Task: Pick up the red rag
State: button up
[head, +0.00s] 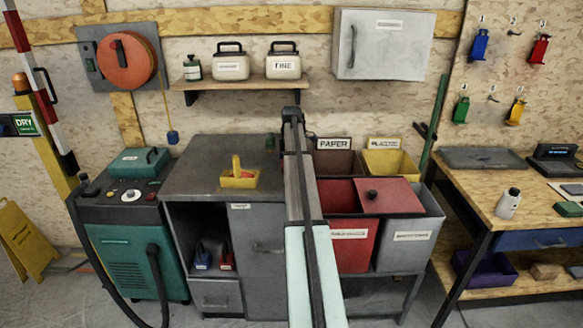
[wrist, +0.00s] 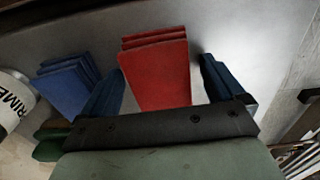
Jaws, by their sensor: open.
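The red rag (wrist: 157,72) shows in the wrist view as a folded stack with layered edges on a pale grey surface. My gripper (wrist: 160,78) is open, with one dark blue finger on each side of the rag in the picture. The left finger looks close to the rag's edge; a gap shows at the right finger. I cannot tell how far the rag lies between the fingers in depth. In the head view my arm reaches away toward the back wall; its fingers and the rag are not clearly visible there.
A blue folded stack (wrist: 68,84) lies left of the red rag. A white can (wrist: 12,98) and a green thing (wrist: 48,148) are at the left edge. In the head view, a grey cabinet (head: 190,165) and a red-lidded bin (head: 350,232) flank my arm.

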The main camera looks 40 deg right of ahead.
jog(key=c, duration=1)
jog(key=shift+c, duration=0.2)
